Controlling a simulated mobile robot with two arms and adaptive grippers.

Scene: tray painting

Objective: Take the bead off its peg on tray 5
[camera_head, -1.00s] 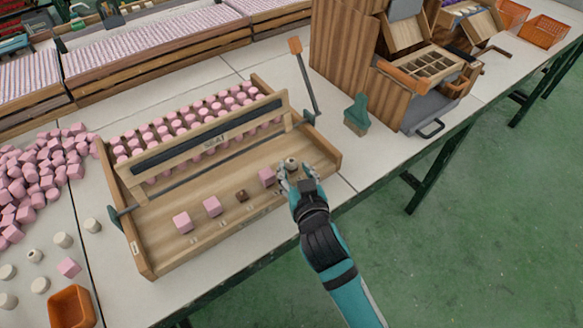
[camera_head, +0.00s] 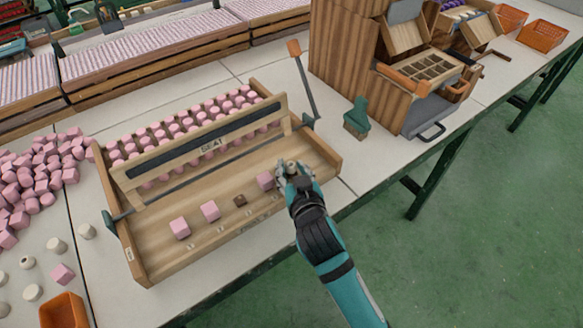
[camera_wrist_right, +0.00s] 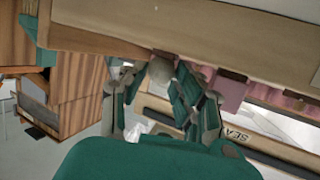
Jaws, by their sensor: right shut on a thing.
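A wooden tray (camera_head: 157,254) with a "SEAT" bar (camera_head: 212,143) stands on the bench. A pale round bead (camera_head: 291,163) is near its front right, at the right end of a short row. It also shows in the wrist view (camera_wrist_right: 161,69). My right gripper (camera_head: 291,171) is shut on the bead, with its fingers (camera_wrist_right: 150,85) either side of it in the wrist view. The peg under the bead is hidden, and I cannot tell whether the bead is lifted. I cannot read a tray number. My left gripper is out of view.
Rows of pink pieces stand behind the bar. A green brush (camera_head: 357,118) and a wooden cabinet (camera_head: 345,55) are right. Loose pink cubes (camera_head: 25,185) and an orange bin (camera_head: 63,311) are left.

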